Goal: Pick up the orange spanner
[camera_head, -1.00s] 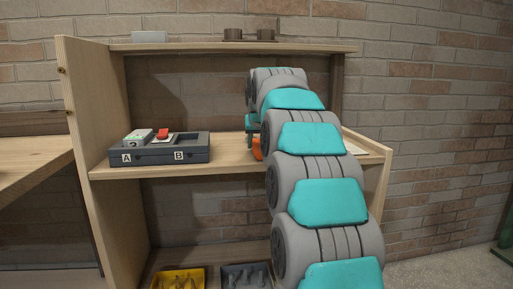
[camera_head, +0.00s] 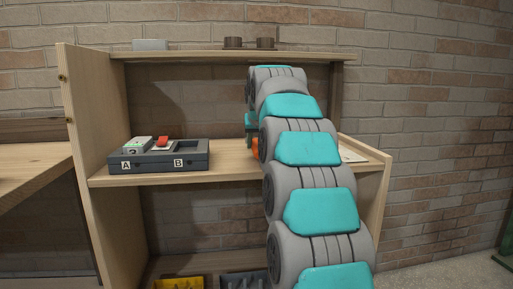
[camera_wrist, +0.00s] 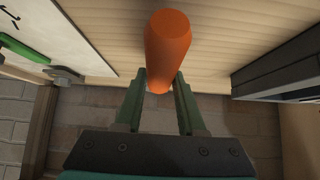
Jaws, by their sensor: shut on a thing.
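The orange spanner (camera_wrist: 168,45) shows in the wrist view as a thick orange handle between the fingers of my gripper (camera_wrist: 160,88). My gripper is shut on it, with a finger on each side. The spanner's far end is hidden. In the head view a small orange part of the spanner (camera_head: 255,148) shows at the left edge of my arm, just above the middle shelf (camera_head: 225,168). My arm hides most of it there. I cannot tell whether the spanner touches the shelf.
A dark tray marked A and B (camera_head: 160,162) stands left on the middle shelf, holding a grey device and a red item. A white sheet (camera_head: 352,156) lies right. Two brown cups (camera_head: 233,42) stand on the top shelf. A yellow bin (camera_head: 180,283) is below.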

